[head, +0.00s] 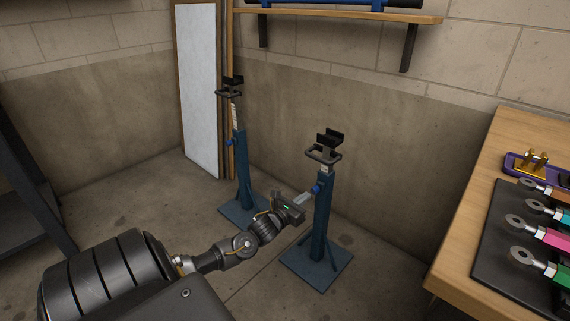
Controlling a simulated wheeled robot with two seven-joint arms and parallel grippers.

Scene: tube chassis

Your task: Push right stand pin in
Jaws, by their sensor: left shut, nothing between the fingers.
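The right stand (322,217) is a blue post on a square base plate, with a black cradle (330,140) and a bar handle on top. Its pin shows as a small blue knob (317,188) on the left side of the post, near the top. My left gripper (304,199) is shut and empty. Its fingertips are beside the post at about the pin's height; I cannot tell whether they touch the knob. The left stand (241,165) is alike, with its own blue knob (229,142). My right gripper is not in view.
A wooden workbench (465,240) on the right holds a dark mat with several rod ends (520,221) and a purple tool with brass parts (535,163). A wall shelf (340,14) hangs above the stands. A white panel (199,95) leans behind the left stand. Bare floor lies around both stands.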

